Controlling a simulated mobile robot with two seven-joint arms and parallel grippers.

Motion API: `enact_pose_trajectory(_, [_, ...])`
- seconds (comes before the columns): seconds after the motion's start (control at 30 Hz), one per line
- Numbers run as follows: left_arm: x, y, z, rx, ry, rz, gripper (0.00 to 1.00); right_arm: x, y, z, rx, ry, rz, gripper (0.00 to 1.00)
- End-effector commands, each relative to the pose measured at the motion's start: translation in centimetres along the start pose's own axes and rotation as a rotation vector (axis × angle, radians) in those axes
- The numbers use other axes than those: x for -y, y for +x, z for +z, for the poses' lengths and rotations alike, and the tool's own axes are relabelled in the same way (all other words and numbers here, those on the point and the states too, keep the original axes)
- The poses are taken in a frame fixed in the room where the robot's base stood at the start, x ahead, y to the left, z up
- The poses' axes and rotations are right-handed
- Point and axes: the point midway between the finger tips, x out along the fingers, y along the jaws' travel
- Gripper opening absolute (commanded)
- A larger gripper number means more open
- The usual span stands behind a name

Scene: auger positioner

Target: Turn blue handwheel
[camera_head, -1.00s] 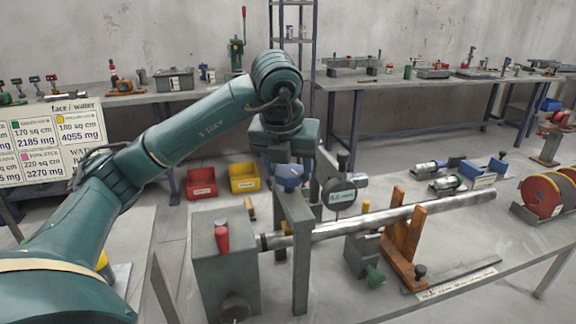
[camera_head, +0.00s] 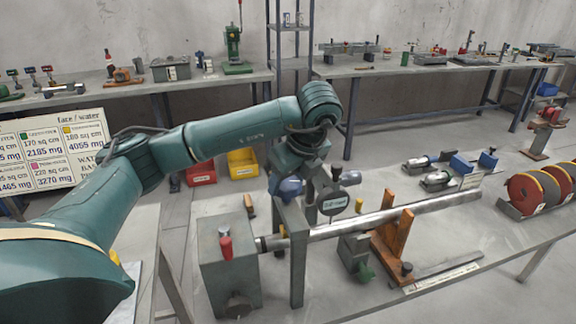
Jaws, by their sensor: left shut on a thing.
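The blue handwheel (camera_head: 290,187) sits on top of the grey upright frame (camera_head: 296,250) around the metal shaft. My left gripper (camera_head: 290,176) comes down over the handwheel from above and is shut on it; the fingertips are mostly hidden by the wrist. The long steel shaft (camera_head: 345,224) runs from the grey box (camera_head: 228,265) at left through the frame and across a wooden support to the right. A round dial gauge (camera_head: 333,201) stands just right of the handwheel. My right gripper is not in view.
Red reels (camera_head: 540,192) sit at the bench's right. Red and yellow bins (camera_head: 242,162) lie behind.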

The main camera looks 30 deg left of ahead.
Motion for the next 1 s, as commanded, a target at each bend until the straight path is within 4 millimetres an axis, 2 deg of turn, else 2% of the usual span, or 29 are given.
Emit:
enact_pose_trajectory(0.4, [0.13,-0.11,0.04,-0.001,-0.175,0.073,0.31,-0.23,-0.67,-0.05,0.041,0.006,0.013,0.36])
enact_pose_trajectory(0.97, [0.15,0.05,-0.05,-0.002,-0.197,0.081,0.31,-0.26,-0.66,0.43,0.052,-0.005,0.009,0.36])
enact_pose_trajectory(1.0, [0.15,0.05,-0.05,-0.002,-0.197,0.081,0.57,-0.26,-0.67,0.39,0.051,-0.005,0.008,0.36])
